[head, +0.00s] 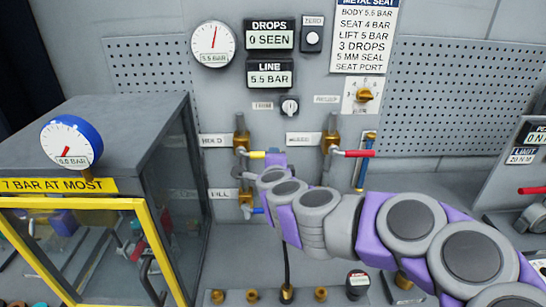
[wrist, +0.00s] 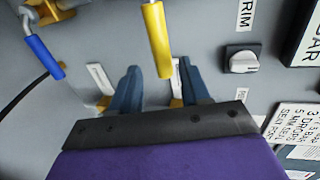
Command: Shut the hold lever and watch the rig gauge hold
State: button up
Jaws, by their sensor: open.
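The hold lever has a yellow handle (head: 257,155) that sticks out to the right from a brass valve (head: 241,135) beside a partly hidden label. In the wrist view the yellow handle (wrist: 156,38) reaches down with its tip between my two fingertips. My gripper (wrist: 158,75) is open, one finger on each side of the tip; I see no clear contact. In the head view my gripper (head: 272,161) is partly hidden by my arm. A white dial gauge (head: 213,45) on the wall reads 5.5 bar. A blue-rimmed gauge (head: 71,142) stands on the cabinet at left.
A red lever (head: 358,153) is to the right and a blue lever (head: 258,210) below; the blue one also shows in the wrist view (wrist: 44,56). A small knob (head: 289,106) is above my gripper. A yellow-framed cabinet (head: 150,115) stands at left.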

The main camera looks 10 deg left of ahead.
jog(key=p+v, duration=0.1)
jog(key=v, duration=1.1)
jog(key=shift+p, duration=0.3)
jog(key=shift+d+f, duration=0.1)
jog(key=s+a+r+n+g+y, duration=0.25)
jog(key=s+r+n+y, duration=0.2)
jog(key=n, duration=0.25)
jog(key=s+d+f+n+g+y, duration=0.1)
jog(key=s+f+n+g+y, duration=0.1)
jog(key=s+f+n+g, duration=0.3)
jog(key=s+d+f+n+g+h, duration=0.1)
jog(key=s+d+f+g+h, duration=0.2)
jog(key=s+d, duration=0.5)
jog(key=s+d+f+n+g+h, duration=0.1)
jog(key=s+d+f+g+h, duration=0.2)
jog(key=s+d, duration=0.5)
jog(key=s+d+f+n+g+h, duration=0.1)
jog(key=s+d+f+g+h, duration=0.2)
jog(key=s+d, duration=0.4)
notch_tip(320, 180, down, 3)
jog(key=d+h, duration=0.1)
jog(key=d, duration=0.2)
jog(key=shift+s+r, duration=0.15)
jog(key=shift+s, duration=0.25)
